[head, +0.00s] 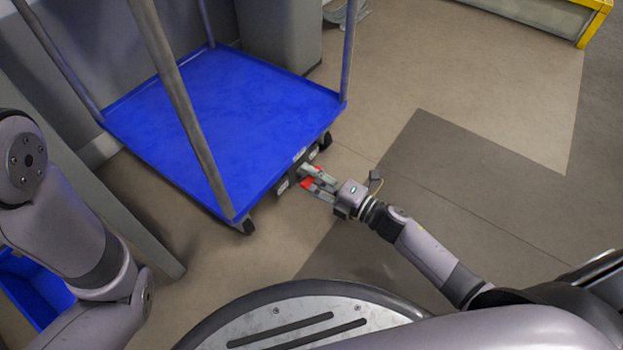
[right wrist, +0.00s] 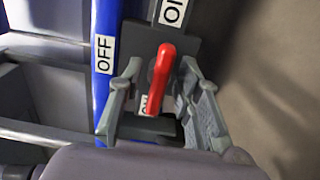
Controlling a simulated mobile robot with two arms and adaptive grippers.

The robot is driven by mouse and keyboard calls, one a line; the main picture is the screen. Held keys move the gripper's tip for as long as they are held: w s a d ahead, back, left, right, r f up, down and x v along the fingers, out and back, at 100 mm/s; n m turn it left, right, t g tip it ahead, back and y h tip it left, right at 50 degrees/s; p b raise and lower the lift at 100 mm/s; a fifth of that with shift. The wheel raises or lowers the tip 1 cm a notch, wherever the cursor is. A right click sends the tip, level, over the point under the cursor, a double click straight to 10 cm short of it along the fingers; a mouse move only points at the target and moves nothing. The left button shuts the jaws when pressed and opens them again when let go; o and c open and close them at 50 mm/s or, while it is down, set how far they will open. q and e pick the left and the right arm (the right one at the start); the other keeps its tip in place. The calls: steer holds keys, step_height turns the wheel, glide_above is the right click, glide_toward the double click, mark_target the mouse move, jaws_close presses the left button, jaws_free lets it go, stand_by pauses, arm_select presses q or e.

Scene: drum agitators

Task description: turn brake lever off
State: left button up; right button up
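The blue cart (head: 225,110) stands at the upper left in the head view, with a lever mount at its near right edge. The red brake lever (right wrist: 160,80) shows in the right wrist view on a dark plate, its end towards the camera. My right gripper (head: 314,182) is at the cart's edge. In the right wrist view its fingers (right wrist: 160,85) are open on either side of the lever, with gaps beside it. An OFF label (right wrist: 104,53) is to the left and an ON label (right wrist: 172,12) above. Another label is partly hidden behind the lever. My left gripper is out of view.
Grey cart posts (head: 183,105) rise from the cart's corners. A grey cabinet (head: 280,38) stands behind it, and a yellow-framed stand (head: 592,25) is at the upper right. A blue bin (head: 35,290) is at the lower left. The floor (head: 480,130) right of the cart is clear.

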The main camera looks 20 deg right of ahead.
jaws_close()
stand_by(0.4)
